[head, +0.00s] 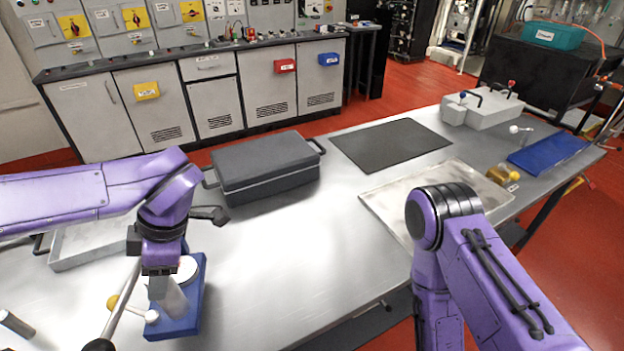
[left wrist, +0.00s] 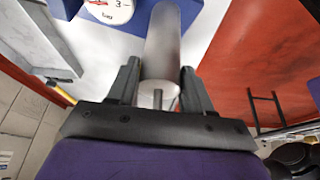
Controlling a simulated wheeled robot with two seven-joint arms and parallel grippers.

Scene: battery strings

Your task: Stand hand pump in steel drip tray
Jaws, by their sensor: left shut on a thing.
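The hand pump has a blue base (head: 190,318), a white round gauge (head: 187,268), a pale cylinder (head: 173,300) and a long lever with a black grip. It is upright at the near left of the table; I cannot tell whether its base touches the top. My left gripper (head: 160,286) is shut on the pump's cylinder. In the left wrist view the cylinder (left wrist: 162,55) sits between the fingers (left wrist: 158,88), with the gauge (left wrist: 108,10) beyond. A shallow steel tray (head: 385,208) lies at right, partly behind my right arm. My right gripper is out of view.
A grey lidded case (head: 265,170) stands mid-table, with a dark mat (head: 390,145) behind. A grey tray (head: 85,250) lies at left behind my left arm. A brass fitting (head: 500,174) and blue mat (head: 548,152) are at right. The table centre is clear.

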